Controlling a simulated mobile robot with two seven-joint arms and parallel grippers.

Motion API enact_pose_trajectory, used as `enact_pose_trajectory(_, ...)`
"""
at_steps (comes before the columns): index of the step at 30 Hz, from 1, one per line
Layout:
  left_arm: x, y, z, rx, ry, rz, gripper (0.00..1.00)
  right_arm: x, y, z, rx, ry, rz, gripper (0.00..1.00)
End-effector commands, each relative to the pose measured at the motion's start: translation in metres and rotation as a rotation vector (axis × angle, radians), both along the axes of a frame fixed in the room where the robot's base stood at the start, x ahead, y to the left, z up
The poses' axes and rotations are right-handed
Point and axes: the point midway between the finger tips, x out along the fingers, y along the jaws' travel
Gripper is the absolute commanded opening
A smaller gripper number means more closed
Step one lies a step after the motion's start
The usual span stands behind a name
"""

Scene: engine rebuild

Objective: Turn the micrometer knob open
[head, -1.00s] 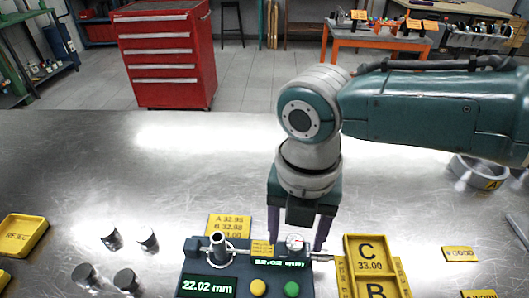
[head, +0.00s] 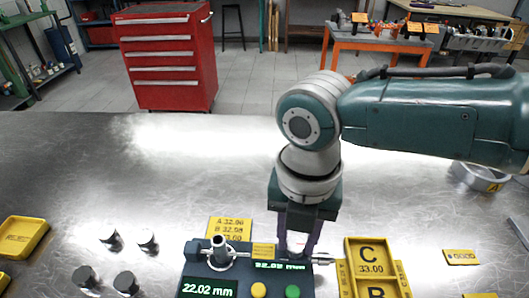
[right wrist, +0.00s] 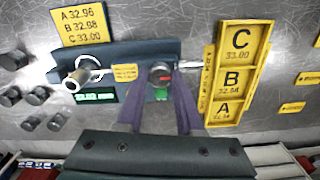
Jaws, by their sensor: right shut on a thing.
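The micrometer station (head: 245,265) is a dark block at the front middle of the metal table, with a green display reading 22.02 mm (head: 208,288) and yellow and green buttons. A metal cylinder (head: 220,252) stands at the left of the block. My left gripper is not in view.
Yellow bins marked C (head: 368,256), B and A stand right of the station. A yellow value card (head: 230,228) lies behind it. Several dark cylinders (head: 126,281) and a yellow reject tray (head: 20,238) are at the left. The table's middle behind is clear.

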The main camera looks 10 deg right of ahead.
Motion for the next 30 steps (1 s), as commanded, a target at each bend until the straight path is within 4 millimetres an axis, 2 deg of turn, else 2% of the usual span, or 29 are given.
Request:
enact_pose_trajectory(14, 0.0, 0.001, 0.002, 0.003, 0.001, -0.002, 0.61, -0.001, 0.0, 0.001, 0.001, 0.002, -0.072, 0.0)
enact_pose_trajectory(30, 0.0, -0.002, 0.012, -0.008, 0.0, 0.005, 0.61, 0.0, 0.001, 0.001, 0.001, 0.002, -0.527, 0.0)
